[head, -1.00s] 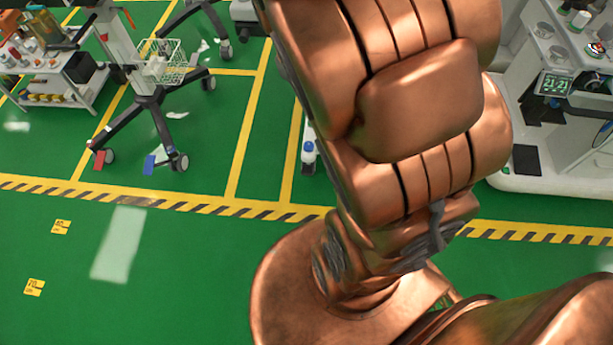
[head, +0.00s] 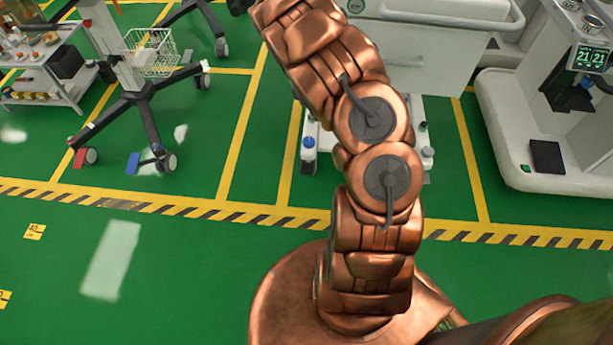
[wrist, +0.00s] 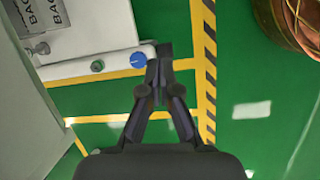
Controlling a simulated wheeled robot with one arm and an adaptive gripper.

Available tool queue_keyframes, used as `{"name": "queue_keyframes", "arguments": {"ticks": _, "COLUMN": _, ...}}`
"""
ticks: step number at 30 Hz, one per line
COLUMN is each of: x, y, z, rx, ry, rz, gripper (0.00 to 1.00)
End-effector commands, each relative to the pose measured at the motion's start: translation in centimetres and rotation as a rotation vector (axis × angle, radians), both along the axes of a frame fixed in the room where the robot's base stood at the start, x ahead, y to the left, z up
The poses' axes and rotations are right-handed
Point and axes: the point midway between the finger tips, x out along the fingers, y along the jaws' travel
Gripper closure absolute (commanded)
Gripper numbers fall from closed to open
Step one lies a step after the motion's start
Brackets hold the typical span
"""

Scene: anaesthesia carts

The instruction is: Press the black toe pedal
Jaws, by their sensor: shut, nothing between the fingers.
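A flat black square (head: 547,157) lies on the white base of the machine at the right in the head view. It is the only black pedal-like piece I see there; I cannot tell for sure that it is the toe pedal. My gripper (wrist: 160,52) is shut and empty in the wrist view, pointing down over the floor at the corner of a white cart base. A blue round cap (wrist: 138,61) on that base is just left of the fingertips. A grey-green knob (wrist: 97,66) is farther left. The black square does not show in the wrist view.
The white cart (head: 430,60) stands behind my arm, which hides part of its base. The white machine (head: 500,110) is at the right. A wheeled stand (head: 150,105) with red (head: 79,158) and blue (head: 133,163) pedals is at the left. The green floor (head: 190,270) in front is clear.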

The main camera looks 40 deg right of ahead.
Motion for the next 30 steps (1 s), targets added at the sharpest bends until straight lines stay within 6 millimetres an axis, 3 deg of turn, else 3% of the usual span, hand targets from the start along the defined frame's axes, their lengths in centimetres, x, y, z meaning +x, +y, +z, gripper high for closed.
{"name": "queue_keyframes", "arguments": {"ticks": 1, "x": 0.4, "y": -0.2, "z": -3.7, "rx": 0.018, "ry": 0.008, "rz": 0.033, "gripper": 1.0}}
{"name": "queue_keyframes", "arguments": {"ticks": 6, "x": 1.9, "y": 0.0, "z": -12.0, "rx": 0.077, "ry": 0.013, "rz": 0.16, "gripper": 1.0}}
{"name": "queue_keyframes", "arguments": {"ticks": 9, "x": 2.8, "y": 0.6, "z": -16.4, "rx": 0.116, "ry": 0.004, "rz": 0.228, "gripper": 1.0}}
{"name": "queue_keyframes", "arguments": {"ticks": 13, "x": 3.6, "y": 1.6, "z": -20.9, "rx": 0.159, "ry": -0.007, "rz": 0.301, "gripper": 1.0}}
{"name": "queue_keyframes", "arguments": {"ticks": 19, "x": 4.4, "y": 2.6, "z": -24.0, "rx": 0.195, "ry": -0.026, "rz": 0.361, "gripper": 1.0}}
{"name": "queue_keyframes", "arguments": {"ticks": 30, "x": 4.5, "y": 2.8, "z": -24.3, "rx": 0.199, "ry": -0.029, "rz": 0.37, "gripper": 1.0}}
